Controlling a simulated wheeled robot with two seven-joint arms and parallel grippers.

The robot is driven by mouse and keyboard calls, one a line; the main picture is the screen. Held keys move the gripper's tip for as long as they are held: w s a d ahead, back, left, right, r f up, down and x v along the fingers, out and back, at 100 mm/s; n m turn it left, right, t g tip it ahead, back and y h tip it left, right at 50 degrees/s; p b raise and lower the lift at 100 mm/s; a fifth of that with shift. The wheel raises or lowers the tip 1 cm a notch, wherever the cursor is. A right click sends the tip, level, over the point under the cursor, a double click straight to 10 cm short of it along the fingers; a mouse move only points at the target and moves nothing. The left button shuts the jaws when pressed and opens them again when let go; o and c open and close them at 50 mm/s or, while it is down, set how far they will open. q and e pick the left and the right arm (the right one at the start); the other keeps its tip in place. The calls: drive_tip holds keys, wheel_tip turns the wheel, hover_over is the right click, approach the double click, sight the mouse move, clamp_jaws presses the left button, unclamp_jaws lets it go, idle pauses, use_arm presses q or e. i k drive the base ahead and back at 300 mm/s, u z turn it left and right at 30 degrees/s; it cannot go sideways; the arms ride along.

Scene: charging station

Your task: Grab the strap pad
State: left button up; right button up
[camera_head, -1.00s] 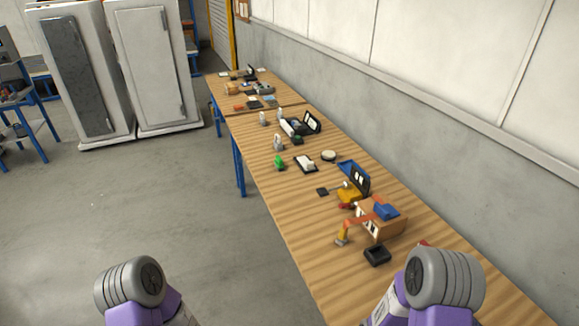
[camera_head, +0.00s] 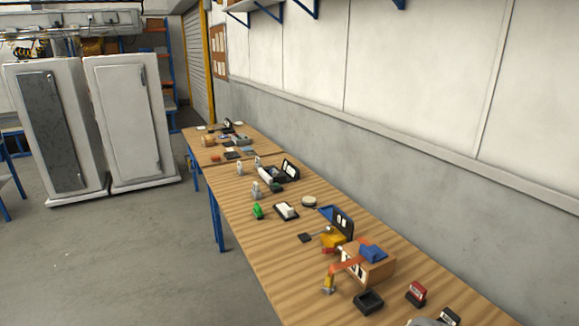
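I cannot say for sure which item is the strap pad. Small goods stand along a long wooden table (camera_head: 262,285). A tan box (camera_head: 372,268) with a blue item (camera_head: 373,253) on top has an orange strap-like band (camera_head: 346,266) at its left side. A yellow item (camera_head: 333,238) and a blue-black case with an open lid (camera_head: 343,222) stand behind it. A small black open tray (camera_head: 368,301) lies in front. Neither of my grippers shows; only a grey sliver of my arm is at the bottom edge.
A red-and-black item (camera_head: 416,293) and a black-and-white one (camera_head: 449,316) stand at the near right. A green item (camera_head: 258,211) and white-and-black tray (camera_head: 286,211) are farther back. A wall bounds the table's right; white cabinets (camera_head: 128,120) stand left, with open floor between.

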sight(373, 253)
drive_tip(key=u, duration=0.35)
drive_tip(key=k, duration=0.45)
drive_tip(key=u, duration=1.1)
drive_tip(key=i, duration=0.5)
drive_tip(key=z, duration=0.8)
drive_tip(key=i, duration=0.95)
drive_tip(key=z, duration=1)
